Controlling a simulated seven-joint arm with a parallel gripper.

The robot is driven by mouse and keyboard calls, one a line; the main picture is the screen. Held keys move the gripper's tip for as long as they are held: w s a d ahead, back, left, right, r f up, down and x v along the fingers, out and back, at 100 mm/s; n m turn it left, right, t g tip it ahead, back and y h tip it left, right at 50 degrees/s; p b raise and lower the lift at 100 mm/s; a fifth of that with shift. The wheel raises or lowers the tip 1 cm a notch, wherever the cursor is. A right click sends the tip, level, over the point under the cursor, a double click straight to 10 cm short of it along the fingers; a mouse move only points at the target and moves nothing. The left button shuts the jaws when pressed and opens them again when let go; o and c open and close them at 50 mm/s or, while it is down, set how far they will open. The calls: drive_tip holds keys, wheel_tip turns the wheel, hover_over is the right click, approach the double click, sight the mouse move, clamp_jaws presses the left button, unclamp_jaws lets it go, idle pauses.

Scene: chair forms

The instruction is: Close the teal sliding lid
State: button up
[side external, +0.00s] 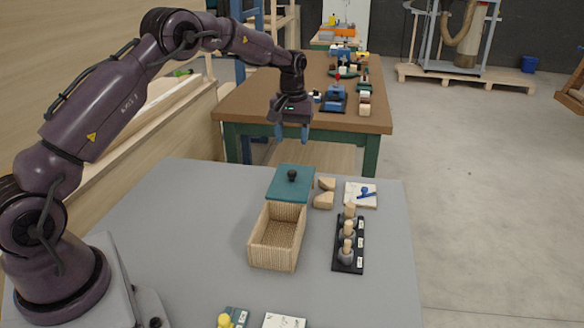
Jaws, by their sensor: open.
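The teal sliding lid (281,186) with a dark round knob (292,175) sits at the far end of a ribbed tan box (262,257). The near part of the box is uncovered, and its inside looks empty. My gripper (293,136) is open and empty. It hangs high in the picture above the lid and knob, pointing down, apart from both.
Right of the box are wooden blocks (324,200), a black rack with several pegs (348,258) and a white pad with a blue item (361,195). A yellow-topped item (232,318) and a white card (285,321) lie at the front. The grey table's left side is clear.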

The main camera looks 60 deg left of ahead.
sight(292, 172)
wheel_tip(292, 172, down, 10)
drive_tip(key=shift+r, duration=0.25)
clamp_jaws()
drive_tip(key=shift+d+r, duration=0.1)
